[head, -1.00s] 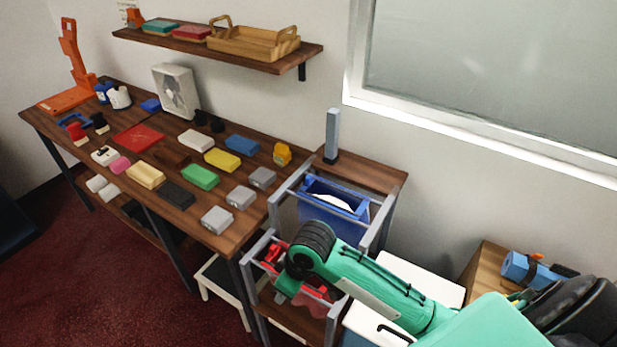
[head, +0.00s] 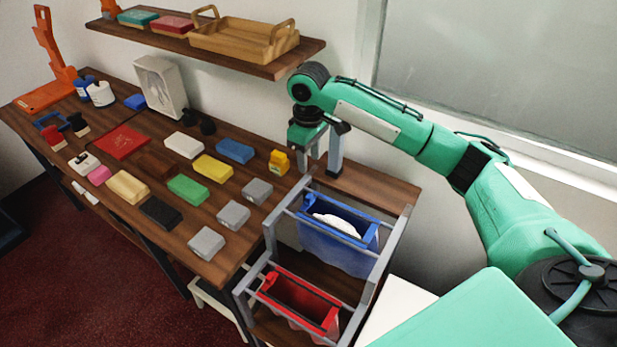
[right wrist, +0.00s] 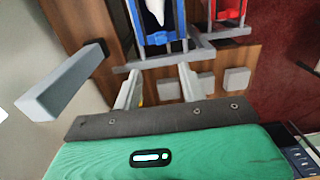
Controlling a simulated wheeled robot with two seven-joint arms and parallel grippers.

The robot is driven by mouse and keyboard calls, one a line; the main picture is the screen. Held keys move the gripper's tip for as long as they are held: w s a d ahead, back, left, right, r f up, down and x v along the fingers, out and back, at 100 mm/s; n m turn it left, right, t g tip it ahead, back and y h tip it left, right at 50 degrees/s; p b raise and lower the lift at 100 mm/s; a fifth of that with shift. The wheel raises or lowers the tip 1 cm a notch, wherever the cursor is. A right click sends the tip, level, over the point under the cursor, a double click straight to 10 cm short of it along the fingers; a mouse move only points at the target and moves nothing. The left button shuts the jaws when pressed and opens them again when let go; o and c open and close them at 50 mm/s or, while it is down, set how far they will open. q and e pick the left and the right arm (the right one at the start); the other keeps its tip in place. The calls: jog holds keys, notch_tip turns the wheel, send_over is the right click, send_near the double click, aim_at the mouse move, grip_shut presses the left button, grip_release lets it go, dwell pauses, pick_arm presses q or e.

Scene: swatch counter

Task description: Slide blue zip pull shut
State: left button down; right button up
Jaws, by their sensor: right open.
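The blue bag (head: 345,252) hangs in a grey frame at the right end of the counter. Its top is open and white contents (head: 337,224) show inside. The bag also shows at the top of the right wrist view (right wrist: 181,20). I cannot clearly pick out its zip pull. My right gripper (head: 310,165) is above the counter end, behind the bag in the head view, beside the grey post. In the right wrist view its two fingers (right wrist: 158,90) are apart with nothing between them, pointing towards the bag's near end. My left gripper is out of view.
A red bag (head: 296,296) hangs in the frame beside the blue one. The upright grey post (right wrist: 62,85) stands close to my right gripper. Grey frame bars (head: 383,243) border the bag. Several coloured blocks cover the counter, including a yellow-orange one (head: 279,162).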

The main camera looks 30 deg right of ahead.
jog(key=p, duration=0.2)
send_over(310, 195)
jog(key=f, duration=0.4)
jog(key=shift+s+a+f, duration=0.2)
jog(key=shift+s+f, duration=0.05)
jog(key=shift+f, duration=0.1)
jog(key=f, duration=0.3)
jog(key=shift+w+d+f, duration=0.15)
jog(key=shift+w+f, duration=0.1)
jog(key=shift+f, duration=0.15)
notch_tip(310, 195, down, 3)
jog(key=shift+s+f+p, duration=0.1)
jog(key=shift+f+p, duration=0.1)
jog(key=shift+p, duration=0.4)
jog(key=shift+f, duration=0.5)
jog(key=shift+c, duration=0.2)
jog(key=c, duration=0.7)
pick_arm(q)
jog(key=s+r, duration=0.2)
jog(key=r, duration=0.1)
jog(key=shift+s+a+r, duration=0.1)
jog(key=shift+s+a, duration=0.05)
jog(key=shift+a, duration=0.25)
pick_arm(e)
grip_shut()
